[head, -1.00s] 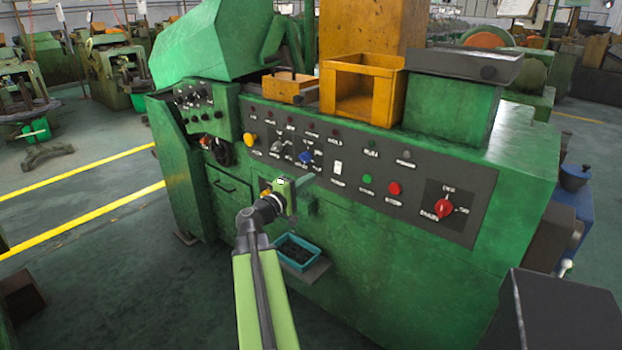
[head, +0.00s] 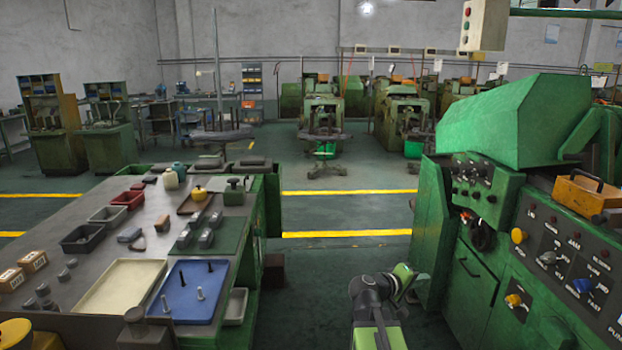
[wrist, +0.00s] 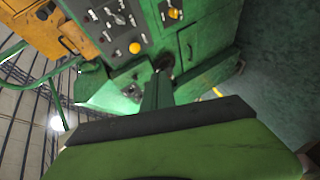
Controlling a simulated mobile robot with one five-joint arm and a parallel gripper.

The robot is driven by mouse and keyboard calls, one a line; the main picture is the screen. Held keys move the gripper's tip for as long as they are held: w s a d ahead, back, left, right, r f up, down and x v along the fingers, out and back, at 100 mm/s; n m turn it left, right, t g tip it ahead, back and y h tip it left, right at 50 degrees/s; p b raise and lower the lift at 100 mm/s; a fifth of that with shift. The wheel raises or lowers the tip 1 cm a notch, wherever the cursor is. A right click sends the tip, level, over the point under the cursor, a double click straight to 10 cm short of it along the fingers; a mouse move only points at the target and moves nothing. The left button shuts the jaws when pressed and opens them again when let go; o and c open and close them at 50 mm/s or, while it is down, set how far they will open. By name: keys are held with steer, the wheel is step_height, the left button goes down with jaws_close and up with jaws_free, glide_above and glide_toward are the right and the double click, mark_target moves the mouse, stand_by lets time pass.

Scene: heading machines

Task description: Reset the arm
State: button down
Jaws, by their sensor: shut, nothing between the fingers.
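My gripper (head: 408,280) shows in the head view at the lower middle, at the end of my light green and dark grey arm. It is shut with nothing in it. It is in the air over the gap between the workbench and the green machine (head: 432,215), close to the machine's left side in the picture. In the wrist view the gripper's green body fills the bottom, and the machine's control panel (wrist: 118,30) appears tilted behind it.
A workbench (head: 90,328) at left holds a blue tray (head: 180,310), a cream tray (head: 105,298), a red bin (head: 127,199) and small parts. An orange box (head: 585,195) sits on the machine. Open floor (head: 330,265) lies between, with yellow lines (head: 350,192) behind.

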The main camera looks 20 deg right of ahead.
steer(key=w+a+f+y+p, duration=0.1)
steer(key=w+a+f+y, duration=0.1)
steer(key=a, duration=0.6)
steer(key=w+a+f+y+p, duration=0.1)
steer(key=a+f+y, duration=0.1)
steer(key=a, duration=0.5)
steer(key=s+a+f+g+y, duration=0.1)
steer(key=s+a+f+y, duration=0.1)
steer(key=a, duration=0.6)
steer(key=s+a+f+g+y, duration=0.1)
steer(key=s+a+f+y, duration=0.2)
steer(key=a, duration=0.5)
steer(key=s+a+f+g+y, duration=0.1)
steer(key=s+a+f+y, duration=0.1)
steer(key=a+y, duration=0.3)
steer(key=a+f+p, duration=0.1)
steer(key=a, duration=0.2)
steer(key=shift+s+a+f, duration=0.15)
steer(key=shift+a+f, duration=0.1)
steer(key=shift+f, duration=0.15)
